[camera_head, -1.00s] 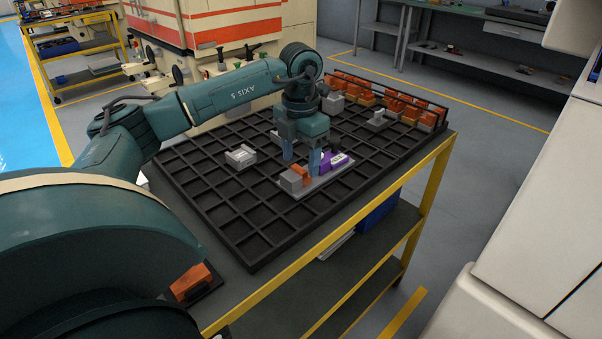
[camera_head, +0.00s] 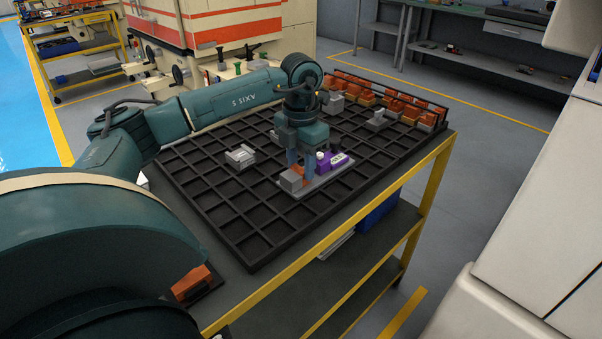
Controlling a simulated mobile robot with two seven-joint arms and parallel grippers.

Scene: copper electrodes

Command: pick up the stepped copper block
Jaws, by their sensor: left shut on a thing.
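The stepped copper block (camera_head: 298,171) is a small orange-brown piece at the grey plate (camera_head: 318,186) on the black grid tray. My left gripper (camera_head: 301,174) points down over it, with its fingers shut on the block. The fingers hide much of the block, and I cannot tell whether it is clear of the plate. A grey block (camera_head: 291,181) is just left of it, and a purple part (camera_head: 331,161) with a white label is just right. My right gripper is not in view.
The black grid tray (camera_head: 243,228) covers the table, with many empty cells. A grey fixture (camera_head: 240,158) sits left of my gripper. Another copper piece (camera_head: 191,282) is at the table's front left.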

